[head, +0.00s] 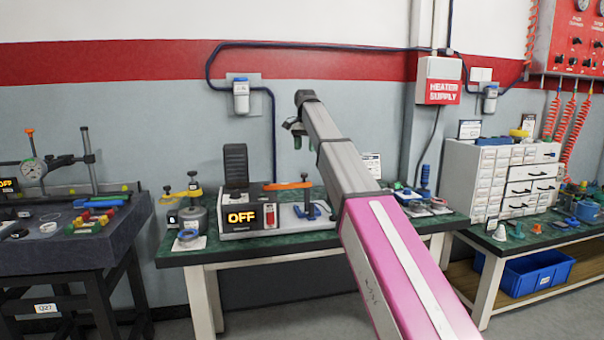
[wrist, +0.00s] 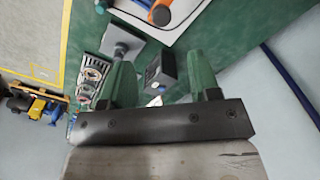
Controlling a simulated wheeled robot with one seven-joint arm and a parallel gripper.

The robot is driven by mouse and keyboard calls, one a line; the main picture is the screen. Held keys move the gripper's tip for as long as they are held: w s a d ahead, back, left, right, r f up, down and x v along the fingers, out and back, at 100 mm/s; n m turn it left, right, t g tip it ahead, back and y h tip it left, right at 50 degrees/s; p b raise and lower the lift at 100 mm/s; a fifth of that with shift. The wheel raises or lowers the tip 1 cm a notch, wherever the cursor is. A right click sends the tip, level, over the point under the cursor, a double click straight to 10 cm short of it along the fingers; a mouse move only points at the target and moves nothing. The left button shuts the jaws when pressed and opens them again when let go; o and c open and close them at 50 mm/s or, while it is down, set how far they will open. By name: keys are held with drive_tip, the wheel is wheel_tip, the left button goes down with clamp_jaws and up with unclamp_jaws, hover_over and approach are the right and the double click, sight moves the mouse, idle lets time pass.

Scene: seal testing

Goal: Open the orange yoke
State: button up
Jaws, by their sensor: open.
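The orange yoke (head: 288,186) is a horizontal bar in the head view. It runs above the white plate beside the dark tester with the lit OFF display, and its right end meets a dark upright post (head: 305,194). In the wrist view an orange part, probably the yoke (wrist: 184,10), shows at the top edge, cut off by the frame. My gripper (head: 298,138) is raised above the bench, higher than the yoke and apart from it. Its two green fingers (wrist: 160,82) are spread with nothing held between them.
The tester (head: 240,218) stands on a green-topped bench (head: 235,252). A pot with a yellow yoke (head: 187,194) stands to its left. Small tools (head: 425,195) lie to the right, partly behind my arm. The wall with a blue cable (head: 330,46) is close behind.

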drive_tip(key=f, duration=1)
drive_tip(key=shift+a+f, duration=0.2)
drive_tip(key=shift+f, duration=0.1)
clamp_jaws()
